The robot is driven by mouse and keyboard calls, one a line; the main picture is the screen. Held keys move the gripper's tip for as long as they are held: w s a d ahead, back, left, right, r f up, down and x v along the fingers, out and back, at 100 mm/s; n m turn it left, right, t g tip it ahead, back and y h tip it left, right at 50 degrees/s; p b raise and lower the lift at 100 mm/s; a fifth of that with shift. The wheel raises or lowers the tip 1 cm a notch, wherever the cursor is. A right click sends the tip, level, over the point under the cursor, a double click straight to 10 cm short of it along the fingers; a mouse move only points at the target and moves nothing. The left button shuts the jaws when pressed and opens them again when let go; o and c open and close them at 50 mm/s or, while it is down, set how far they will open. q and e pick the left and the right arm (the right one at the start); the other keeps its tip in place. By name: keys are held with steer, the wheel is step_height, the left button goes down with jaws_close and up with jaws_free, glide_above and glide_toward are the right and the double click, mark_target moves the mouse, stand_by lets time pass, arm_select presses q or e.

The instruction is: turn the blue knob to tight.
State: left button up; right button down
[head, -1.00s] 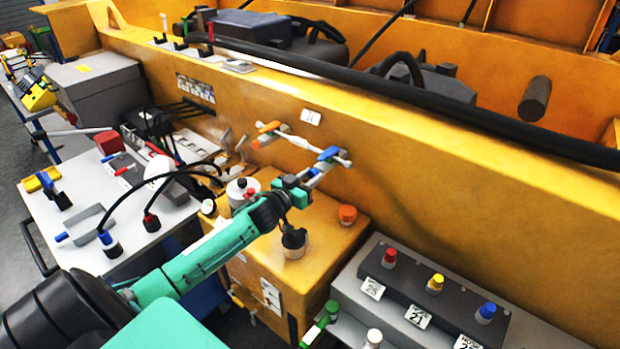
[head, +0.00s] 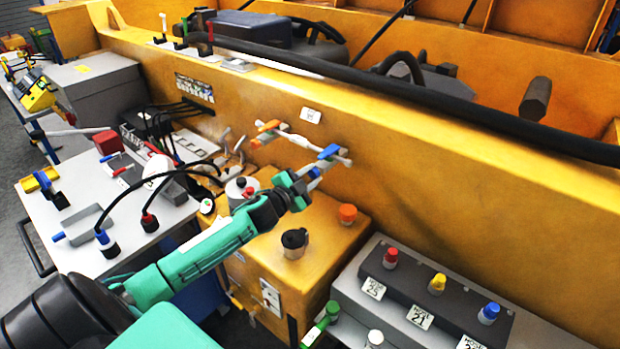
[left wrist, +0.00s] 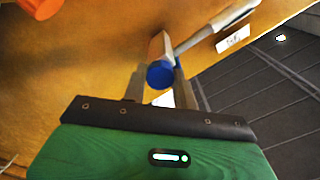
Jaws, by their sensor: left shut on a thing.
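The blue knob (head: 330,152) sits on a white pipe fitting on the yellow machine wall, to the right of an orange knob (head: 268,126). My left gripper (head: 312,176) reaches up to the blue knob from below left. In the left wrist view the blue knob (left wrist: 160,75) shows its round end between the two fingers, and my left gripper (left wrist: 160,88) is shut on it. The fingers partly cover its sides. I cannot read a tight mark. My right gripper is not in view.
A grey panel (head: 430,300) with red, yellow and blue caps stands at the right. A white cart (head: 85,240) with tools is at the left.

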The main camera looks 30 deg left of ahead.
arm_select(q)
steer(key=m+b, duration=0.1)
steer(key=m, duration=0.4)
steer(key=shift+m, duration=2.1)
steer(key=shift+f, duration=0.1)
steer(key=o, duration=1)
steer(key=shift+c, duration=0.2)
steer(key=shift+s+b, duration=0.1)
steer(key=shift+b, duration=0.2)
steer(key=shift+s, duration=0.25)
steer(key=s+b, duration=0.4)
steer(key=s, duration=0.9)
steer(key=shift+a+b, duration=0.35)
steer(key=shift+a, duration=0.1)
